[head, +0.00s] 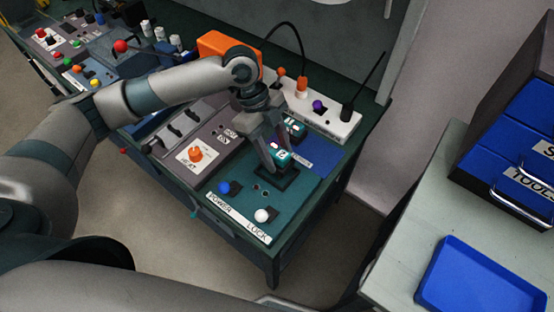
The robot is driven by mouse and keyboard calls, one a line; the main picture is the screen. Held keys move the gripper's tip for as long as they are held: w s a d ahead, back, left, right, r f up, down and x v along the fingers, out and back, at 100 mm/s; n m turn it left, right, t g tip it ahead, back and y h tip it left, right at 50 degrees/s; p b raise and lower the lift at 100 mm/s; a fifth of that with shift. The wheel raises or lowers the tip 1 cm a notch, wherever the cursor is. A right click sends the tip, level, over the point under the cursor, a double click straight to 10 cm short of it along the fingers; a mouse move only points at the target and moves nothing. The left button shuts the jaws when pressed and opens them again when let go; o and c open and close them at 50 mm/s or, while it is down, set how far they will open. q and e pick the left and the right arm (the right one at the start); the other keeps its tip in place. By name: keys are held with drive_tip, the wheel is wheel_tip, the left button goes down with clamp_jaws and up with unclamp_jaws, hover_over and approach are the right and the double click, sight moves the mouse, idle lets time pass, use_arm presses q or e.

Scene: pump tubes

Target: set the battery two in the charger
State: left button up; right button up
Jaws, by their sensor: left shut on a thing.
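My left gripper (277,155) reaches down over the bench and is shut on a teal battery (282,157) with a light mark too small to read. The battery is upright at a black socket (287,180) on the teal panel, which looks like the charger. I cannot tell how deep it sits, as the fingers cover part of it. A second teal battery (296,128) stands just behind, by the blue mat (318,158). My right gripper is not in view.
A blue knob (224,187) and a white knob (262,215) stand at the panel's front, by POWER and LOCK labels. A white power strip (335,122) lies behind. A grey panel with an orange knob (195,154) is at left. A blue tray (480,280) lies at right.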

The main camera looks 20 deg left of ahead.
sight(277, 161)
use_arm(q)
drive_tip(key=shift+f+p, duration=0.65)
drive_tip(key=shift+f, duration=1.3)
drive_tip(key=o, duration=1.4)
drive_tip(key=shift+f, duration=0.1)
drive_tip(key=b+v, duration=0.3)
drive_tip(key=v, duration=0.7)
drive_tip(key=shift+a+r, duration=0.15)
drive_tip(key=shift+r, duration=0.25)
drive_tip(key=shift+a+r, duration=0.2)
drive_tip(key=shift+r, duration=0.5)
